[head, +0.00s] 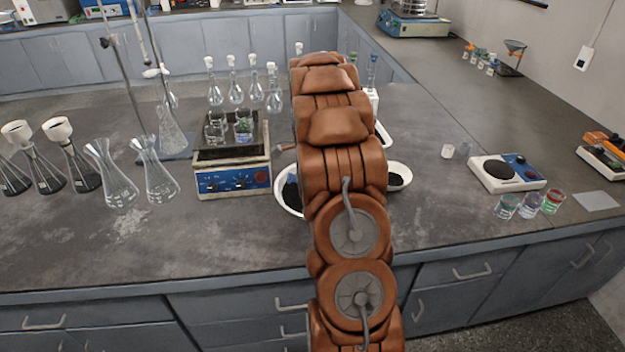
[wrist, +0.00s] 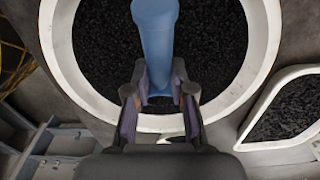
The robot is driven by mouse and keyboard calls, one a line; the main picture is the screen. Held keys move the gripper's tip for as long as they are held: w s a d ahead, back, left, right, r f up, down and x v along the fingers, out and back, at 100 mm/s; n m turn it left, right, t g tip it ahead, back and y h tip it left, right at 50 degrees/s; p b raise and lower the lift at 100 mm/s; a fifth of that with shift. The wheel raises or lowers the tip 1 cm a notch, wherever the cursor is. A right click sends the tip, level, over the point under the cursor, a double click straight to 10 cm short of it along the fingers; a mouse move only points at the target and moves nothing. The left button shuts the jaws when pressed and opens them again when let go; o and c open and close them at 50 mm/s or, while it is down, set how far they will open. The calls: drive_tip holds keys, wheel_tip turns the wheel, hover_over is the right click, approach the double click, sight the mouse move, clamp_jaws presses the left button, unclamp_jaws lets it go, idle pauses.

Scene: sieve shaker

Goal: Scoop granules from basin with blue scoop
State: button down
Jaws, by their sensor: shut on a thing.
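The blue scoop (wrist: 157,35) shows in the wrist view, pointing away from me over the basin. My gripper (wrist: 160,88) is shut on its near end, with a finger on each side. The white round basin (wrist: 259,50) holds black granules (wrist: 100,45) and lies below the scoop. The scoop's far end is cut off by the picture's top edge, and I cannot tell whether it touches the granules. In the head view my arm hides the gripper, the scoop and most of the basin (head: 284,192).
A second white container (wrist: 252,140) with black granules stands right of the basin. A blue-fronted device (head: 233,181) with beakers on top is left of it. Flasks (head: 155,172) stand further left. A hotplate (head: 506,173) and small beakers (head: 530,205) are on the right, with bare bench between.

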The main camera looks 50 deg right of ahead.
drive_tip(key=shift+w+a+r+g+h+b, duration=0.15)
drive_tip(key=shift+r+g+h+b, duration=0.1)
drive_tip(key=shift+g+h+b, duration=0.3)
drive_tip(key=shift+w+a+r+g+h+b, duration=0.1)
drive_tip(key=shift+a+r+g+h+b, duration=0.2)
drive_tip(key=shift+h+b, duration=0.35)
drive_tip(key=shift+w+r+g+b, duration=0.1)
drive_tip(key=shift+r+g+b, duration=0.15)
drive_tip(key=shift+b, duration=0.3)
